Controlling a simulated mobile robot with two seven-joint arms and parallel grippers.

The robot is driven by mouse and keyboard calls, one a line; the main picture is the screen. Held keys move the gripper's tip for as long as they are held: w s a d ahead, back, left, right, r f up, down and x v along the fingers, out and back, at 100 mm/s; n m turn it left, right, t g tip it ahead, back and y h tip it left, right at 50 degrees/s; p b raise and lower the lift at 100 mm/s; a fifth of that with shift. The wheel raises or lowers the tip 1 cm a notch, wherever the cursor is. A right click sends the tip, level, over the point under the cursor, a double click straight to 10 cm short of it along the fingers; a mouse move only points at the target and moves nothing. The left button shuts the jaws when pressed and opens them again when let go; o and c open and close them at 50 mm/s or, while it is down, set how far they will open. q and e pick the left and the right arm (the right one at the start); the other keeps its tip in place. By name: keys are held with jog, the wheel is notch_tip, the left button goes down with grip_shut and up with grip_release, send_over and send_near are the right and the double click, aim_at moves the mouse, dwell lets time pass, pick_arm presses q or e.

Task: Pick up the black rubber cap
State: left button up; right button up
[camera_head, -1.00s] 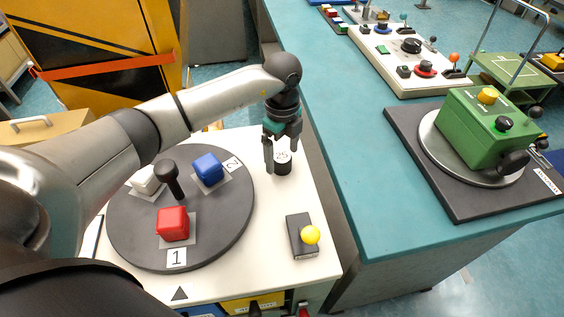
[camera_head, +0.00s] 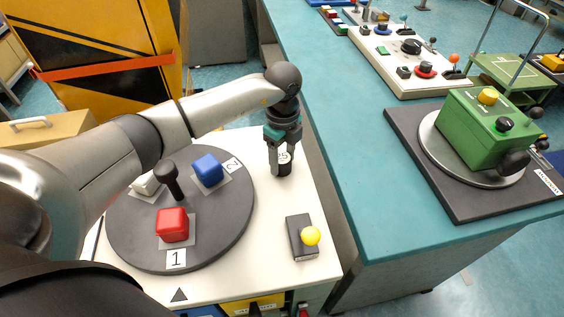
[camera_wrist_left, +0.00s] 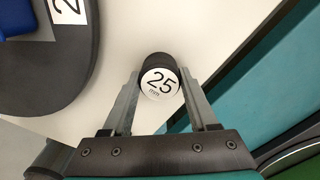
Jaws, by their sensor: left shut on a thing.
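The black rubber cap (camera_wrist_left: 158,60) is a short black cylinder with a white round label reading "25 mm". It stands on the white table near its right edge in the head view (camera_head: 284,169). My left gripper (camera_head: 283,164) comes down over it from above. In the left wrist view, the two fingers of my left gripper (camera_wrist_left: 158,82) are on either side of the cap and shut on it. The fingers partly hide the cap in the head view. My right gripper is not in view.
A dark turntable (camera_head: 130,238) with red (camera_head: 172,225), blue (camera_head: 207,170) and white (camera_head: 147,183) blocks and a black knob post (camera_head: 172,181) lies left of the cap. A teal counter (camera_head: 345,130) borders the right.

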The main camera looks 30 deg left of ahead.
pick_arm(q)
jog(key=c, duration=0.4)
jog(key=shift+o, duration=0.2)
jog(key=shift+r, duration=0.1)
